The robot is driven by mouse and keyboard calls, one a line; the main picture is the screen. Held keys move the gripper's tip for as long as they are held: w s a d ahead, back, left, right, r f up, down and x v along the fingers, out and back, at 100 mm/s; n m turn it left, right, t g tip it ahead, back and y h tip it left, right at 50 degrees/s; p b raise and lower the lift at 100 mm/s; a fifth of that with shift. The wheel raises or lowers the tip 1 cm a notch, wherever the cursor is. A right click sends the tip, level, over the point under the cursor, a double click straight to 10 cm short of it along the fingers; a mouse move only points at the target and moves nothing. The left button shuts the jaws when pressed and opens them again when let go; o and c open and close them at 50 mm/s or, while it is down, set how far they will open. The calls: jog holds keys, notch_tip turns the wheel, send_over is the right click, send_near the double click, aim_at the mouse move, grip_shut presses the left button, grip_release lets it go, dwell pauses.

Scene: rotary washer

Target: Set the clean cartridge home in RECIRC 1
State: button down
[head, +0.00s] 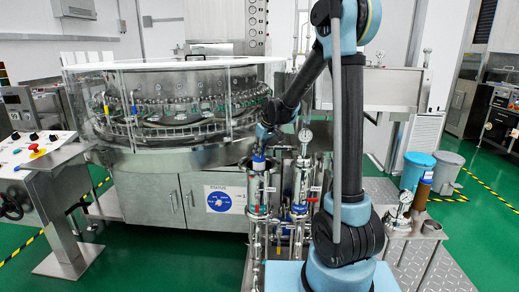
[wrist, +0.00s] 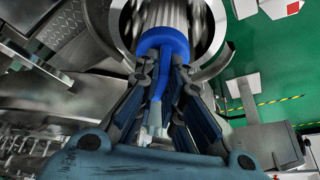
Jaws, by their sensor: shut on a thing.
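My gripper (head: 259,152) is over the left of two upright steel housings (head: 259,192). In the wrist view my gripper (wrist: 162,78) is shut on the blue cap (wrist: 162,42) of a cartridge. The white ribbed body of the cartridge (wrist: 160,14) extends from the cap into the round steel mouth of the housing (wrist: 208,38). The blue cap is still above the rim. How deep the lower end sits is hidden. The labels on the housings are too small to read, so I cannot tell which is RECIRC 1.
A second housing (head: 300,185) with a gauge (head: 305,135) above it stands close on the right. A brown cartridge (head: 424,188) stands on a side bench at the right, near another gauge (head: 405,197). The rotary washer (head: 175,150) is behind, and a control panel (head: 38,148) is at left.

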jog(key=shift+f, duration=1.65)
jog(key=c, duration=1.6)
grip_release()
jog(key=shift+c, duration=0.2)
jog(key=v, duration=1.1)
jog(key=shift+d+r, duration=0.25)
jog(key=shift+r, duration=0.1)
jog(key=shift+s, duration=0.1)
